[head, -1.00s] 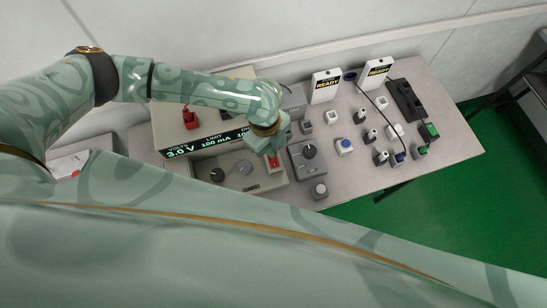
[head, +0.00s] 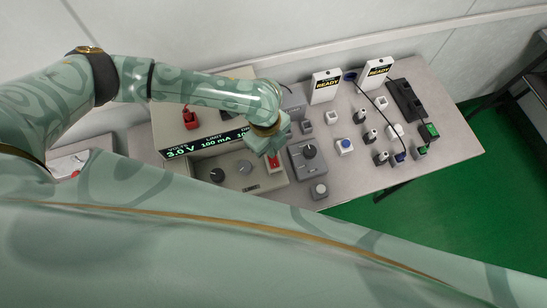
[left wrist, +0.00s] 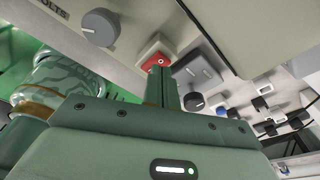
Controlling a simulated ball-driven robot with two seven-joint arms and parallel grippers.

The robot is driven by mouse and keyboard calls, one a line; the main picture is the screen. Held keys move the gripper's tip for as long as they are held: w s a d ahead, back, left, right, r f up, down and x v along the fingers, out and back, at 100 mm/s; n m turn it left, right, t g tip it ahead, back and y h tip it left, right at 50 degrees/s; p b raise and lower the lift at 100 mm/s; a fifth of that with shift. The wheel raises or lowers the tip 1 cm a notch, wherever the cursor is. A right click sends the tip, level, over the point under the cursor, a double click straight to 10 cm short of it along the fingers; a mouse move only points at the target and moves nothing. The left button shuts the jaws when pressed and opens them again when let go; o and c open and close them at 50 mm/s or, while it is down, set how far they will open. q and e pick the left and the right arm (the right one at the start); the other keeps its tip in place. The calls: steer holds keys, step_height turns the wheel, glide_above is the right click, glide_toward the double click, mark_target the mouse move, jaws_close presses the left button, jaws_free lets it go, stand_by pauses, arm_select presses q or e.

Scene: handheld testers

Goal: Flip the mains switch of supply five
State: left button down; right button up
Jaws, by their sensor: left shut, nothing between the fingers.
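The red switch (left wrist: 155,62) also shows in the left wrist view, on a pale surround, just beyond my fingertips. My left gripper (head: 271,152) is shut and empty, right at the switch. I cannot tell whether it touches it, nor read the number on the supply's plate. My right gripper is not in view.
A grey box with a black knob (head: 309,151) stands close to the right of the supply. Two white READY testers (head: 326,87) stand at the back. Several small switches and knobs, a cable and a black power strip (head: 406,99) fill the table's right side.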

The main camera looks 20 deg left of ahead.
arm_select(q)
steer(key=shift+f+b, duration=0.4)
steer(key=shift+f, duration=0.45)
stand_by(0.7)
steer(key=shift+r, duration=0.1)
step_height(320, 180, up, 7)
steer(key=p, duration=0.8)
steer(key=shift+s, duration=0.1)
stand_by(0.4)
